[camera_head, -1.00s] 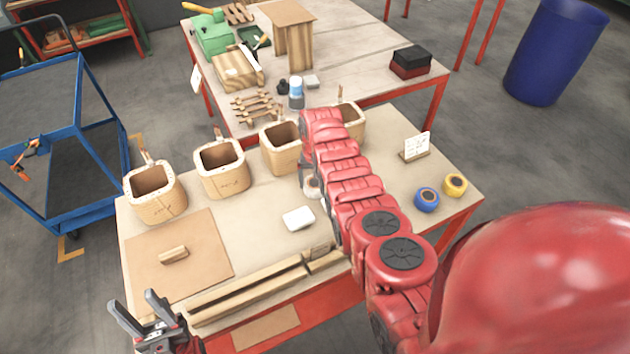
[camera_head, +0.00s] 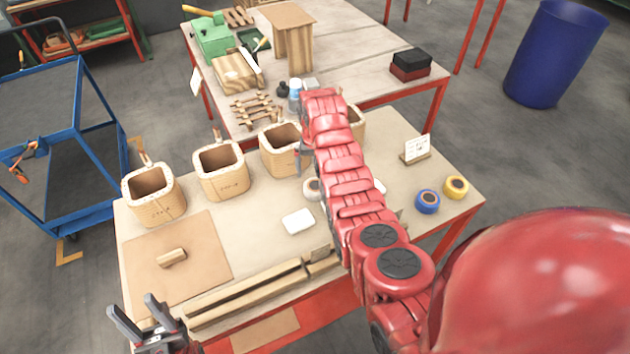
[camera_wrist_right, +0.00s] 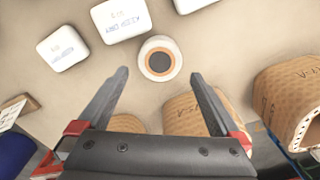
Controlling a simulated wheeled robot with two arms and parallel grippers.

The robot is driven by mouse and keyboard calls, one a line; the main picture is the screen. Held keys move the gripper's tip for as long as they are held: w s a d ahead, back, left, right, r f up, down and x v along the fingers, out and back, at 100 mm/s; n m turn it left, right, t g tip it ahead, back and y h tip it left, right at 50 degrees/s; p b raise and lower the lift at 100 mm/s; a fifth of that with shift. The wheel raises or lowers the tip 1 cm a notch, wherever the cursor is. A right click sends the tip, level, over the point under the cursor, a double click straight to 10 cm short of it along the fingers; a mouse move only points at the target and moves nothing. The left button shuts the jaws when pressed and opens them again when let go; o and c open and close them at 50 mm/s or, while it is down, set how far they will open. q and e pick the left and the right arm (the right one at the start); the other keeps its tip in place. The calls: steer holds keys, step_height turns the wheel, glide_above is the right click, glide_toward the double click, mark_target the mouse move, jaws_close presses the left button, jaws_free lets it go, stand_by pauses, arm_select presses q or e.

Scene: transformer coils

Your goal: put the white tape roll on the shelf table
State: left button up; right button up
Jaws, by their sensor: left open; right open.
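The white tape roll (camera_head: 311,189) lies on the near table (camera_head: 262,210), partly hidden by my right arm in the head view. The right wrist view shows the roll (camera_wrist_right: 148,47) whole, with an orange-brown core, just beyond the fingertips. My right gripper (camera_wrist_right: 160,76) is open and empty, its fingers pointing toward the roll; in the head view it is mostly hidden by its arm. My left gripper (camera_head: 133,312) is open and empty near the front left corner of the near table. A larger wooden-topped table (camera_head: 350,62) with red legs stands behind; I cannot tell which is the shelf table.
Several wooden coil boxes (camera_head: 222,170) line the near table's back edge. White packets (camera_head: 298,221) lie near the roll. Blue (camera_head: 428,202) and yellow (camera_head: 456,187) tape rolls and a sign (camera_head: 416,148) stand at the right. The back table has bare room around its middle.

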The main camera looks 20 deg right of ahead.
mark_target(315, 186)
steer(key=shift+w+r+b, duration=0.1)
steer(key=shift+r+b, duration=0.25)
steer(key=shift+r, duration=0.6)
step_height(315, 186, up, 4)
steer(key=shift+p, duration=0.9)
steer(key=shift+f, duration=0.1)
